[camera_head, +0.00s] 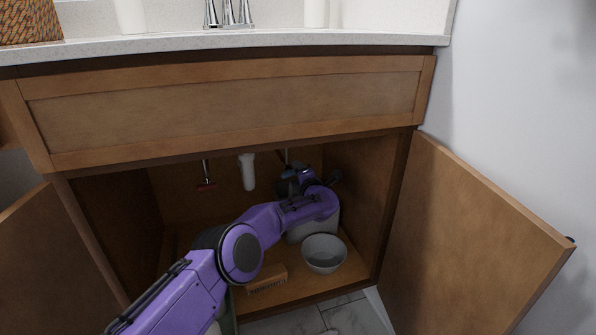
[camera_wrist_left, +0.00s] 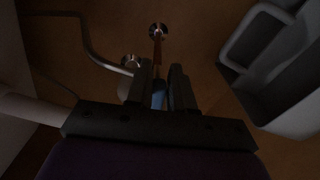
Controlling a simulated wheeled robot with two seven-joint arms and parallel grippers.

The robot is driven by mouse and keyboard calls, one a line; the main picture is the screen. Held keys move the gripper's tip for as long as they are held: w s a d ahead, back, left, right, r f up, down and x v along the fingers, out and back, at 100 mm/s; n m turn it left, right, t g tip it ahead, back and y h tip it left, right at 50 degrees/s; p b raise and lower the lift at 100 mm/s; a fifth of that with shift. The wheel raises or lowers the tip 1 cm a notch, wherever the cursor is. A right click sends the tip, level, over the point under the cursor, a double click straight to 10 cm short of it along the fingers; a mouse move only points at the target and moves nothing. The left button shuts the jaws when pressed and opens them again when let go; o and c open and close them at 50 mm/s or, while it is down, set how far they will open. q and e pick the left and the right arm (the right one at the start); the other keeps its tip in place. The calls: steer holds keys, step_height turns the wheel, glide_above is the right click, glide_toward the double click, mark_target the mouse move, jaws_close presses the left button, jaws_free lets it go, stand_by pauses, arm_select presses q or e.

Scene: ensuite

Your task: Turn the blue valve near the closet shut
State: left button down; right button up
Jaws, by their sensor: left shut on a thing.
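The blue valve (camera_wrist_left: 158,96) shows in the left wrist view as a small blue piece on a reddish pipe (camera_wrist_left: 158,50) that comes from the cabinet's back wall. My left gripper (camera_wrist_left: 161,85) has its dark fingers on either side of the blue piece and is shut on it. In the head view my left arm reaches into the open cabinet under the sink, and the left gripper (camera_head: 287,178) is at the back right. The arm and gripper mostly hide the valve there, so its turn angle cannot be told. My right gripper is not in view.
A red-handled valve (camera_head: 206,185) and a white drain pipe (camera_head: 248,172) hang left of the gripper. A grey bin (camera_wrist_left: 275,75) stands close on the right. A grey bowl (camera_head: 324,256) and a small box (camera_head: 268,279) sit on the cabinet floor. Both doors stand open, including the right door (camera_head: 470,235).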

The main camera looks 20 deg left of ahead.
arm_select(q)
steer(key=shift+d+f+m, duration=0.1)
steer(key=shift+f+m, duration=0.45)
steer(key=shift+m, duration=0.55)
steer(key=c, duration=1.1)
jaws_free()
steer(key=shift+r, duration=0.1)
